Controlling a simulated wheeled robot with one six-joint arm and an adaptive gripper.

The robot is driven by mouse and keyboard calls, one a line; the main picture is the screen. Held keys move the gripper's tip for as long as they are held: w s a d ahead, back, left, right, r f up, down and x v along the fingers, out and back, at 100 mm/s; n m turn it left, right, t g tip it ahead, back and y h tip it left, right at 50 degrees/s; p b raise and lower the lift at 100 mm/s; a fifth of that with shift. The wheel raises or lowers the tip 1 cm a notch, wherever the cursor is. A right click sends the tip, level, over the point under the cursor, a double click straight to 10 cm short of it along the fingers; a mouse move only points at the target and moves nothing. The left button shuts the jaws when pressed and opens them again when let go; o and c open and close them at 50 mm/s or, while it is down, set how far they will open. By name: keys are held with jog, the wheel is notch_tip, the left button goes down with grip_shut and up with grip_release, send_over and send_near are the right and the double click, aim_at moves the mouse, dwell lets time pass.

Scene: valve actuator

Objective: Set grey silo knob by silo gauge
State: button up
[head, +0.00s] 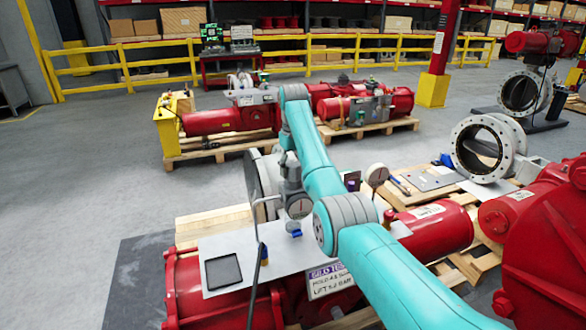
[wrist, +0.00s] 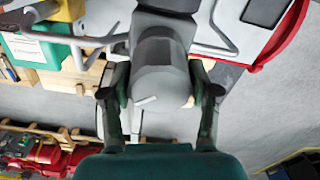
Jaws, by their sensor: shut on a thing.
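In the wrist view the grey knob (wrist: 160,72) is a stubby cylinder with a short white line on its face, slightly tilted from level. My gripper (wrist: 162,96) has one dark finger on each side of it and is shut on it. In the head view my teal arm reaches over the red test unit, and I cannot make out the fingers or the knob there. A sign (head: 330,281) on the unit begins "SILO TEST".
A light metal plate (head: 215,250) carries a dark tablet (head: 223,271). A bent thin rod or cable rises from the plate near my arm. Red actuators (head: 215,120) on pallets stand behind. A large flanged ring (head: 480,147) is at the right. Floor at the left is clear.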

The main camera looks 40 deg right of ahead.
jog(key=shift+f, duration=0.1)
dwell(0.3)
jog(key=o, duration=1.2)
jog(key=shift+c, duration=0.2)
